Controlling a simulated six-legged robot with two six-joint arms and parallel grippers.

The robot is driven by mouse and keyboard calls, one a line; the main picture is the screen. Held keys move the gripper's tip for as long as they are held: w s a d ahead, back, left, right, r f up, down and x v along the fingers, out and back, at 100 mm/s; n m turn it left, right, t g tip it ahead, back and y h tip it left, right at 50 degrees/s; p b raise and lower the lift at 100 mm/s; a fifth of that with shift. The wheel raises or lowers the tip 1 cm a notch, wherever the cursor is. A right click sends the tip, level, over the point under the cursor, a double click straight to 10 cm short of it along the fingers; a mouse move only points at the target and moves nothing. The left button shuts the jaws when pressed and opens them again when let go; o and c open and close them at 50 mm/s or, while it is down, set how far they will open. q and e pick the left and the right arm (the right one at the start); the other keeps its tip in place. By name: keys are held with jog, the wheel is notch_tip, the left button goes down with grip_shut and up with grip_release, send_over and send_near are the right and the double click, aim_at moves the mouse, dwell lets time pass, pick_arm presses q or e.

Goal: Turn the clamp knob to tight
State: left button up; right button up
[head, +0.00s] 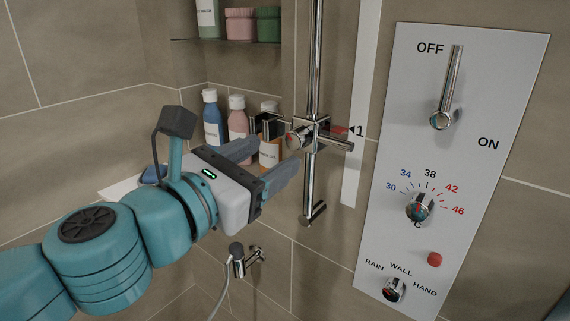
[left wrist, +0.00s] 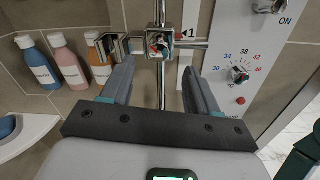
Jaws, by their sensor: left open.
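The clamp knob (head: 297,138) is a round chrome knob with a red mark on its face. It sits on the slider clamp of the vertical chrome rail (head: 316,70). In the left wrist view the knob (left wrist: 158,44) is ahead of the fingers, near the top middle. My left gripper (head: 277,157) is open and empty, just short of the knob and slightly below it. In the left wrist view its two fingers (left wrist: 158,68) stand apart, one on each side of the rail. My right gripper is not in view.
Several bottles (head: 238,120) stand left of the rail, close behind the fingers. A white control panel (head: 480,90) with a lever and dials is at right. A hand-shower holder (head: 240,258) is on the wall below. A red pointer (head: 335,129) is beside the mark 1.

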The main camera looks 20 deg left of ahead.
aim_at(293, 142)
pick_arm(q)
jog(key=x, duration=0.5)
jog(key=shift+a+f+b, duration=0.1)
jog(key=shift+f+b, duration=0.05)
jog(key=shift+b, duration=0.2)
jog(key=shift+w, duration=0.15)
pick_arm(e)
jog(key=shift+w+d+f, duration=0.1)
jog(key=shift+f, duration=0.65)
pick_arm(q)
jog(key=shift+w, duration=0.15)
jog(key=c, duration=1)
jog(key=shift+c, duration=0.2)
